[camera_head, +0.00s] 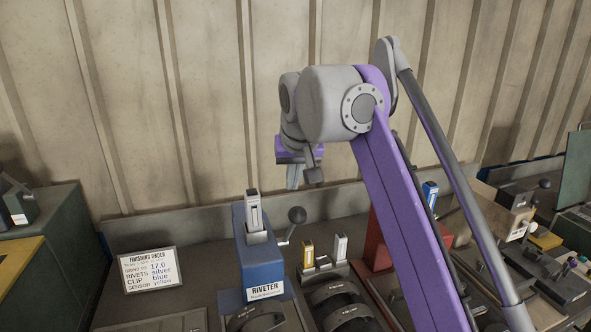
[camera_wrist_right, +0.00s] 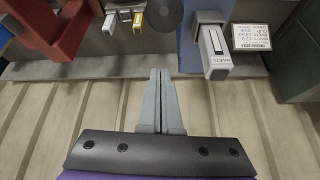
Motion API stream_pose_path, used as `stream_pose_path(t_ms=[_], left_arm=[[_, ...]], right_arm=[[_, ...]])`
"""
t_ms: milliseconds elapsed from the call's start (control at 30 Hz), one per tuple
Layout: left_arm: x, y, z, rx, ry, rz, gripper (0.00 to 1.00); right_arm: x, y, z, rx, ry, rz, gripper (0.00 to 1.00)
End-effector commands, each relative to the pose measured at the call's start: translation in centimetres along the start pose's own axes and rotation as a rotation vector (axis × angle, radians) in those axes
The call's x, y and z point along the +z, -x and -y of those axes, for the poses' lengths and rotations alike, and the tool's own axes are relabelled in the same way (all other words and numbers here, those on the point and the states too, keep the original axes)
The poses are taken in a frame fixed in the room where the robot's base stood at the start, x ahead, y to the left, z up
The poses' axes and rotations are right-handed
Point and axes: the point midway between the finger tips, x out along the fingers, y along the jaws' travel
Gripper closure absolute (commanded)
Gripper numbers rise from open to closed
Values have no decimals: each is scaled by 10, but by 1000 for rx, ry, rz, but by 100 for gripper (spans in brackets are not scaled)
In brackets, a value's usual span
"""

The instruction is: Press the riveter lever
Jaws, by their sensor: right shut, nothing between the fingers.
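The riveter (camera_head: 262,262) is a blue machine with a white label, on the bench in the middle of the head view. Its lever ends in a dark ball knob (camera_head: 297,215) on the right side. My right gripper (camera_head: 293,186) is shut and empty, and in the head view it appears just above the knob, apart from it. In the right wrist view the shut fingers (camera_wrist_right: 160,73) point toward the round knob (camera_wrist_right: 165,15), with a gap between them. The blue riveter (camera_wrist_right: 203,14) is right of the knob there. My left gripper is out of view.
A sign (camera_head: 149,270) stands left of the riveter. Yellow (camera_head: 308,254) and white (camera_head: 340,247) cartridges stand right of it, and brake shoes (camera_head: 341,308) lie in front. A red machine (camera_head: 381,240) is partly behind my right arm. A ribbed wall rises behind the bench.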

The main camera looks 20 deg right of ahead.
Motion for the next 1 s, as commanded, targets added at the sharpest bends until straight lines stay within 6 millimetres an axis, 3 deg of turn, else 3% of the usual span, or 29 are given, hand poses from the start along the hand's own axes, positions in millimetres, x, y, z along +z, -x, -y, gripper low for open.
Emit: stream_pose_path(t_ms=[33, 100, 400, 1000], left_arm=[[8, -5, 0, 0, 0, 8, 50], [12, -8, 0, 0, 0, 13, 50], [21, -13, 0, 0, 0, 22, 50], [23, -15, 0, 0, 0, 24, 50]], right_arm=[[3, -16, 0, 1, 0, 5, 100], [6, -25, 0, 1, 0, 4, 100], [35, -8, 0, 0, 0, 0, 100], [38, -8, 0, -2, -1, -15, 100]])
